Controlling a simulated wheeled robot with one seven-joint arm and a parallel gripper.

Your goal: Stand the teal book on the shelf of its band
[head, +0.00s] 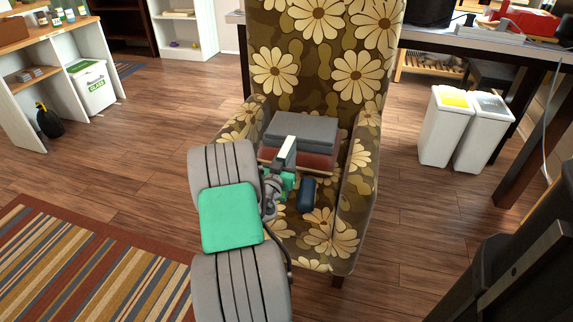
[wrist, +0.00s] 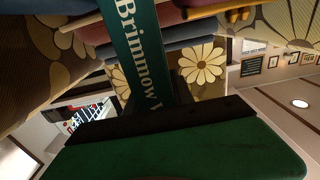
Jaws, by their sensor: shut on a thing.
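The teal book (wrist: 137,45) shows in the wrist view as a narrow dark teal spine with pale lettering that reads "Brinmow". It runs from the top edge down to the dark bar of my gripper (wrist: 165,115), which is shut on it. In the head view my gripper (head: 285,180) is over the seat of a flowered armchair (head: 317,238), just in front of a pile of books. The book is hard to make out there, partly hidden by my arm. I cannot tell which shelf is meant.
A grey book (head: 303,129) lies on a red book (head: 290,159) on the seat. A dark blue object (head: 307,193) lies nearby. White shelving (head: 65,75) stands at left and a white bookcase (head: 186,35) behind. Two bins (head: 447,125) stand right. Wooden floor is open left of the chair.

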